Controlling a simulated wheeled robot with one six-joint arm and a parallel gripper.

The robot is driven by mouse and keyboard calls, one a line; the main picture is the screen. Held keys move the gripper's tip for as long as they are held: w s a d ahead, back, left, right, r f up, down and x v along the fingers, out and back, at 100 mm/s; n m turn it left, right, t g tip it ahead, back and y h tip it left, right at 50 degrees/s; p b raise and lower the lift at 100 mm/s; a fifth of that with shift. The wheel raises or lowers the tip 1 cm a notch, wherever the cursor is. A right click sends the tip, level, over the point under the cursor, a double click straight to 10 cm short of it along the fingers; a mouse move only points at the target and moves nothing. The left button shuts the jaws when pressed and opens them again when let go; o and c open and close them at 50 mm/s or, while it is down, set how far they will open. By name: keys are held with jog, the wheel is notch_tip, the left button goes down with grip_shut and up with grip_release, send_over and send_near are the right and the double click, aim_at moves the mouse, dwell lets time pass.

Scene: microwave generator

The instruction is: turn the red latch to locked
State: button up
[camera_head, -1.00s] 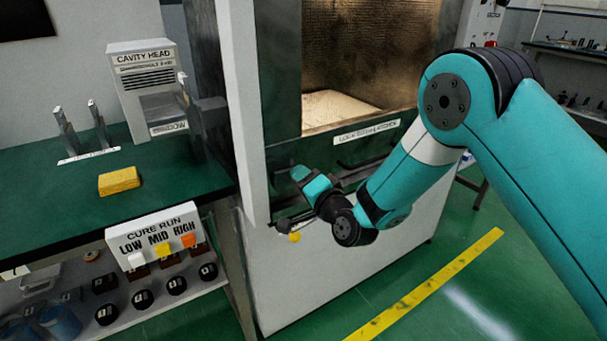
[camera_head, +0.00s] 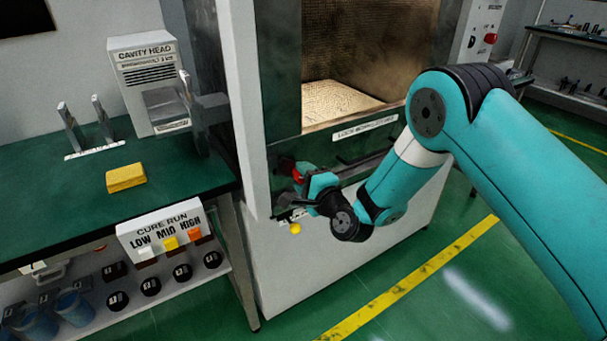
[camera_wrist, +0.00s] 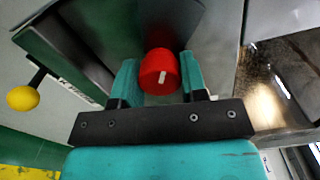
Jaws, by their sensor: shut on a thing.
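The red latch (camera_wrist: 159,72) is a round red knob with a short white mark on its face. In the wrist view it sits between the two teal fingers of my gripper (camera_wrist: 160,80), which is shut on it. In the head view the red latch (camera_head: 300,172) shows only partly at the front of the microwave generator (camera_head: 347,125), below its chamber opening. My gripper (camera_head: 308,182) reaches it there and hides most of it. The white mark points nearly straight up and down in the wrist view.
A yellow ball-ended lever (camera_head: 295,229) is just below my gripper; it also shows at left in the wrist view (camera_wrist: 22,98). A green bench (camera_head: 60,215) at left holds a yellow block (camera_head: 126,178) and the cavity head (camera_head: 150,85). The floor at front right is clear.

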dwell(0.4)
jog(key=o, duration=0.9)
jog(key=shift+o, duration=0.2)
jog(key=b+v, duration=1.7)
jog(key=b, duration=0.4)
jog(key=shift+s+d, duration=0.2)
